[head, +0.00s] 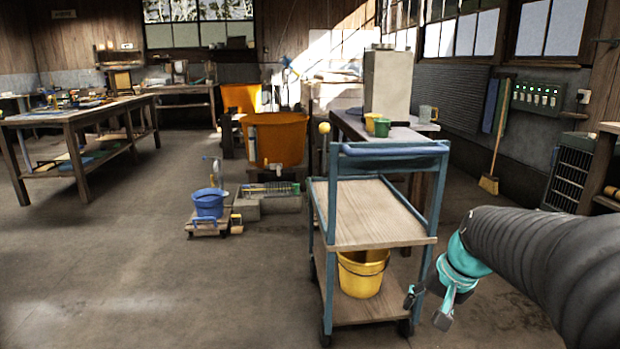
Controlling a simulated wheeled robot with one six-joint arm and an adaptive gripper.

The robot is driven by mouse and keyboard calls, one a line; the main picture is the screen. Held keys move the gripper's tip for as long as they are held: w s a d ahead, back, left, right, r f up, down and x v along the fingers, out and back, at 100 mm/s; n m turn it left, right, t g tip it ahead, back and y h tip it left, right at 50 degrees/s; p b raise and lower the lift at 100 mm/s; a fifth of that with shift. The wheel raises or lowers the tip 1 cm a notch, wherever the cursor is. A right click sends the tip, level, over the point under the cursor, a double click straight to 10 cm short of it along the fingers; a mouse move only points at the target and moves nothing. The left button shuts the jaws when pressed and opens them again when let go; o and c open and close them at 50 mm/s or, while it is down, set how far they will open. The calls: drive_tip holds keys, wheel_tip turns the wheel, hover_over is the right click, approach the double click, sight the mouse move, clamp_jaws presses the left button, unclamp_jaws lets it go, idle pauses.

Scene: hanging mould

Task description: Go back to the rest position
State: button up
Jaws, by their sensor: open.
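My gripper (428,308) shows at the lower right in the head view, at the end of my dark ribbed arm. It is teal with dark fingertips, which stand apart with nothing between them. It hangs in front of the right side of a blue-framed trolley (385,218), near its lower shelf. Whether it touches the trolley cannot be told.
The trolley holds a yellow bucket (361,274) on its lower shelf. A table (350,122) with mugs stands behind it. A blue bucket (208,203) and orange tubs (278,141) stand left of centre. A long workbench (60,118) is far left. The left floor is clear.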

drive_tip(key=s+a+n+h, duration=0.1)
drive_tip(key=s+a+n, duration=0.1)
drive_tip(key=s, duration=0.7)
drive_tip(key=s+a+n+t+h, duration=0.1)
drive_tip(key=s+a+n, duration=0.2)
drive_tip(key=s, duration=0.5)
drive_tip(key=shift+s+a+r+t, duration=0.3)
drive_tip(key=shift+s+a, duration=0.05)
drive_tip(key=shift+a, duration=0.25)
idle(0.5)
